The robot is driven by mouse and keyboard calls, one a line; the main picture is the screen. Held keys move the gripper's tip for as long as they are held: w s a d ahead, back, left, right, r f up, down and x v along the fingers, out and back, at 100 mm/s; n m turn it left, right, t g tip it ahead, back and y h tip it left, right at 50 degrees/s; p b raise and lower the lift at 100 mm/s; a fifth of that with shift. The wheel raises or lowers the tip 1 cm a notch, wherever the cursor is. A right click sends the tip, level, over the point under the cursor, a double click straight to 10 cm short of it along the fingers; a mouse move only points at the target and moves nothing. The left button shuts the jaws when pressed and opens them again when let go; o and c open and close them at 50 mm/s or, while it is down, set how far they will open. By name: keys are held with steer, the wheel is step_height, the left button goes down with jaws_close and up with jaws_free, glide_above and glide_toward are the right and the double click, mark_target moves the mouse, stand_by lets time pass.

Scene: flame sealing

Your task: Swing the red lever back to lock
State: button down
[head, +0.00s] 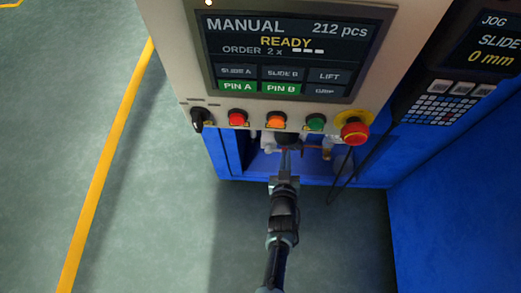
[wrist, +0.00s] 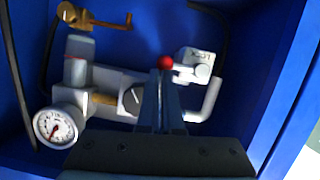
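The red lever shows in the wrist view as a red ball knob (wrist: 165,62) on a pale stem, beside a white block (wrist: 200,60) with dark lettering that appears to read LOCK. My gripper (wrist: 160,75) reaches up from below. Its two dark fingers lie together, with their tips just under the knob. I cannot tell whether they touch it. In the head view my gripper (head: 285,155) points into the blue recess below the control panel. The lever cannot be made out there.
Around the lever in the blue cabinet (wrist: 270,70) are a round gauge (wrist: 58,126), a brass handle (wrist: 95,18), a dark round knob (wrist: 133,98) and grey pipes. The panel (head: 290,60) with its buttons and red emergency stop (head: 354,132) overhangs the recess.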

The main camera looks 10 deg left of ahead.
steer(key=shift+w+r, duration=0.15)
steer(key=shift+r, duration=0.1)
steer(key=p+v, duration=0.7)
steer(key=v, duration=0.6)
steer(key=shift+f, duration=0.2)
steer(key=shift+s, duration=0.2)
